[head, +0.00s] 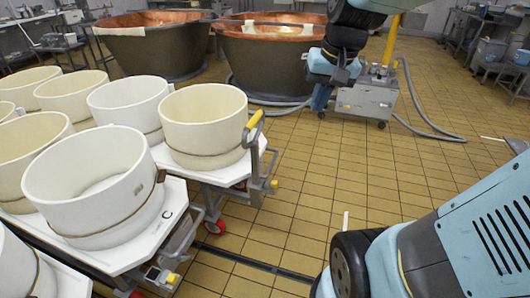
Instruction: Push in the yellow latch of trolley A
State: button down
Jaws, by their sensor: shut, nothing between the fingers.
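Two trolleys stand at the left. The near trolley (120,252) bears a letter C on its white top. The trolley behind it (240,172) shows no letter that I can read, so I cannot tell which is trolley A. A yellow grip (254,120) stands upright at that trolley's right edge, and a small yellow end (273,184) sits lower on its frame. Another yellow piece (171,279) is low on the near trolley. My gripper (319,104) hangs from my arm at upper centre, shut and small in view, right of the trolleys and apart from them.
White tubs (205,125) fill the trolley tops. Two copper vats (275,60) stand behind. A grey wheeled unit (366,100) with a yellow post and a hose (425,125) stands beyond my arm. Tiled floor (370,170) is open at centre right, with a dark drain strip in front.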

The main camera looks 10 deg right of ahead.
jog(key=w+d+f+m+g+y, duration=0.2)
jog(key=w+d+f+m+y, duration=0.2)
jog(key=w+f, duration=0.8)
jog(key=w+d+f+m+g+y, duration=0.2)
jog(key=w+d+f+m+y, duration=0.25)
jog(key=w+f, duration=0.7)
jog(key=d+f+m+t+y, duration=0.3)
jog(key=f+m+t, duration=0.2)
jog(key=f, duration=1.3)
jog(key=d+f+m+t+y, duration=0.3)
jog(key=f+m, duration=0.5)
jog(key=f, duration=1)
jog(key=shift+w+d+t, duration=0.3)
jog(key=shift+d+t, duration=0.2)
jog(key=shift+t, duration=0.5)
jog(key=shift+m, duration=0.25)
jog(key=shift+a, duration=0.1)
send_near(271, 184)
jog(key=w+a, duration=0.1)
jog(key=w+a+f, duration=0.1)
jog(key=w+a, duration=0.1)
jog(key=shift+w, duration=0.2)
